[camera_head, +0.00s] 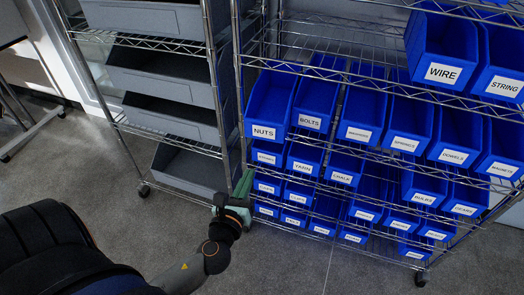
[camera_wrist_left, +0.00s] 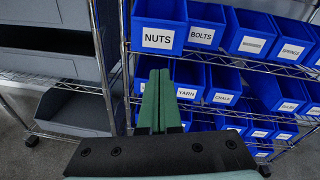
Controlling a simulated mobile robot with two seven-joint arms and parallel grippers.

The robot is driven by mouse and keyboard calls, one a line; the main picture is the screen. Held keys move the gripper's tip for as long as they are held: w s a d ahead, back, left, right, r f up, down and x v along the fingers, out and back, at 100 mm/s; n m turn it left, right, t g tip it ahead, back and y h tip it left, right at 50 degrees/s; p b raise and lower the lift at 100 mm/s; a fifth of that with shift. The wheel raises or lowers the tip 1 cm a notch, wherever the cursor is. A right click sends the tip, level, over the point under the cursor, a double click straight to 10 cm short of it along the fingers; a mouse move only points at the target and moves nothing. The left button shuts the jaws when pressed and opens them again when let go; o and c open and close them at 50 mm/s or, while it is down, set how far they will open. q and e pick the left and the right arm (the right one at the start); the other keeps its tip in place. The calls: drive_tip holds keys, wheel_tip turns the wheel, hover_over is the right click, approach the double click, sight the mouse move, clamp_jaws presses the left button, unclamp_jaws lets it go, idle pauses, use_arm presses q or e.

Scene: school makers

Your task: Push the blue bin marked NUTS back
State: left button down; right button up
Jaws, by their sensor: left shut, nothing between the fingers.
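The blue bin marked NUTS (camera_head: 269,108) is at the left end of a wire shelf, beside the bin marked BOLTS. Its front sticks out a little past the shelf edge. In the left wrist view the NUTS bin (camera_wrist_left: 158,26) is at the top, above my fingers. My left gripper (camera_head: 243,187) is shut and empty, in front of the rack and lower than the NUTS bin. Its green fingers (camera_wrist_left: 155,98) point up and forward, apart from the NUTS bin, and hide part of the lower row. My right gripper is not in view.
The bin marked BOLTS (camera_head: 316,102) stands just right of NUTS, and several more blue bins fill this shelf and those below. A rack of grey bins (camera_head: 180,119) stands to the left. Metal posts separate the racks. The floor (camera_head: 290,265) in front is clear.

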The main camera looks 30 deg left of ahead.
use_arm(q)
drive_tip(key=r+m, duration=0.1)
drive_tip(key=m, duration=0.1)
approach(265, 129)
drive_tip(key=shift+t+y, duration=0.3)
drive_tip(key=shift+t, duration=0.1)
drive_tip(key=x, duration=0.6)
drive_tip(key=shift+w+f+b, duration=0.25)
drive_tip(key=shift+f+b, duration=0.05)
drive_tip(key=shift+f, duration=0.1)
drive_tip(key=shift+w+a, duration=0.1)
drive_tip(key=shift+w, duration=0.05)
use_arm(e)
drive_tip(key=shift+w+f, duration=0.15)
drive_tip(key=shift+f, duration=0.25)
